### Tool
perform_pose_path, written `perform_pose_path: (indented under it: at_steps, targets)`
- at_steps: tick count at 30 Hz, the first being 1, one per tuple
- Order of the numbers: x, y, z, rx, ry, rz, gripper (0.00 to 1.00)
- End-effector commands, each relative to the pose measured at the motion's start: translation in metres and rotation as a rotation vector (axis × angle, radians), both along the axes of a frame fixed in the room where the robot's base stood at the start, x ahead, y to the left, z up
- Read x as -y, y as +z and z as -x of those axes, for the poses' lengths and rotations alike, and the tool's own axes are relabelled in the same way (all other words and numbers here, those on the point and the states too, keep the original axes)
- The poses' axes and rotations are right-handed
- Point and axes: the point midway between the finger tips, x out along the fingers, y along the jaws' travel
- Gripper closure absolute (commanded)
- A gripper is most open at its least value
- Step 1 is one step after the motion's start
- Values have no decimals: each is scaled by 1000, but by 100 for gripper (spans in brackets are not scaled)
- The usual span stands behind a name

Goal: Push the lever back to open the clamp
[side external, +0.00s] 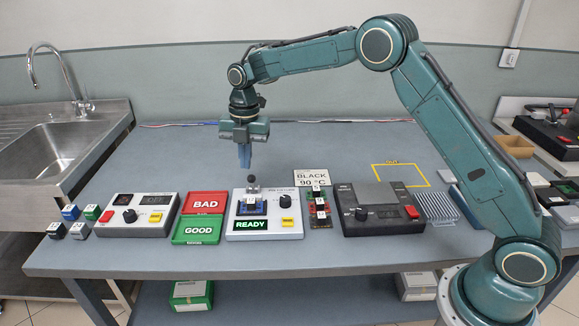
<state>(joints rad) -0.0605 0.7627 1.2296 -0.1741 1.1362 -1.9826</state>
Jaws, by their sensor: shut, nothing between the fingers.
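The clamp station (265,214) is a white box at the front middle of the table, with a green READY display and a yellow button. A lever with a dark round knob (251,178) stands up at its back. A small blue-and-dark part (251,206) sits in front of the lever. Whether the clamp is open or closed is too small to tell. My gripper (245,164) points down, shut and empty, just above and slightly left of the knob. Whether it touches the knob cannot be told.
A red BAD tray (206,197) and green GOOD tray (179,234) lie left of the station. Left of them is a white meter box (137,200). A board with small parts (320,218), a BLACK 90 °C sign (311,173) and a dark device (385,223) stand right.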

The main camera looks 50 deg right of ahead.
Motion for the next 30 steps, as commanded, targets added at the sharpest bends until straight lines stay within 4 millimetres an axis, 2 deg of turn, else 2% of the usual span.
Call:
perform_pose_path:
  at_steps: [8, 14, 27, 30]
  targets:
    - [-1, -12, 1, -3, -1, 0, 100]
    - [-3, -34, 0, -3, -1, 0, 100]
    - [-7, -101, 1, -4, -1, 0, 100]
    - [4, -96, -9, 3, -5, 0, 100]
